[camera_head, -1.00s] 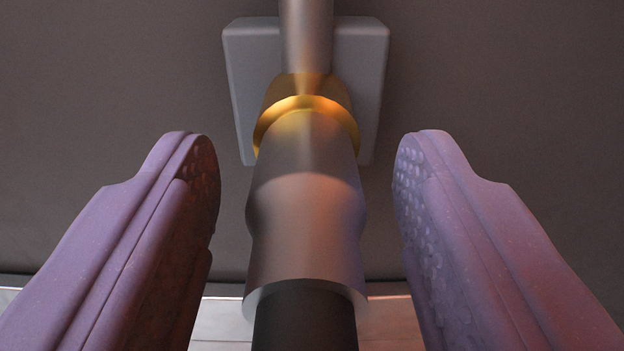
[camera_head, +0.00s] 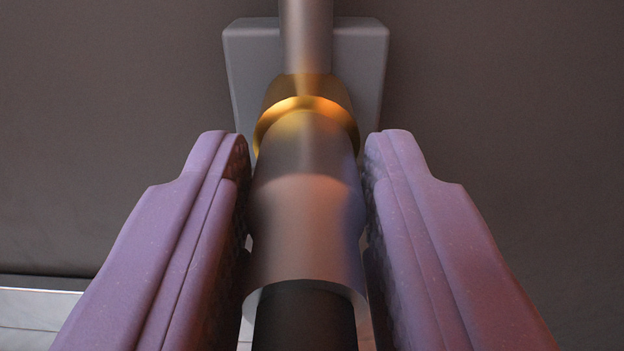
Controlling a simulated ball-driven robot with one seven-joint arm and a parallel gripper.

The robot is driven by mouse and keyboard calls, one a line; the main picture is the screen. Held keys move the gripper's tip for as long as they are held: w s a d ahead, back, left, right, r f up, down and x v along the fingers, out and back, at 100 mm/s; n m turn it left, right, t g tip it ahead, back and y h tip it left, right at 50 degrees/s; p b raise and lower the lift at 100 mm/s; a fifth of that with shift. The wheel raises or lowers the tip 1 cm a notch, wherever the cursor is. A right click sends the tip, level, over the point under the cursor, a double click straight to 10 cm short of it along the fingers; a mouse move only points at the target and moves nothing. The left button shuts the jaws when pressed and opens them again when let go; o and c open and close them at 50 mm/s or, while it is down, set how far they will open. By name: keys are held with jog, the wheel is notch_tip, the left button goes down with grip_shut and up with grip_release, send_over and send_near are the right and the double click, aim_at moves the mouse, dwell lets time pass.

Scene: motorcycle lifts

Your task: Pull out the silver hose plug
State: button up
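The silver hose plug (camera_head: 305,215) is a grey metal sleeve in the middle of the picture. Its far end meets a gold-coloured collar (camera_head: 306,107), with no clear gap between them. A dark hose (camera_head: 305,322) runs from its near end toward me. My gripper (camera_head: 306,185) has one purple finger on each side of the plug. Both finger pads lie against the plug's wider middle part, so it looks shut on the plug. The exact contact faces are hidden by the fingers.
Behind the collar, a grey block (camera_head: 249,75) stands against a dark brown surface (camera_head: 110,110). A grey pipe (camera_head: 306,35) rises from the collar past the top edge. A pale strip (camera_head: 35,310) shows at the lower left. Both sides of the plug are otherwise clear.

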grip_shut()
jog(key=shift+s+b, duration=0.6)
jog(key=shift+s, duration=2.4)
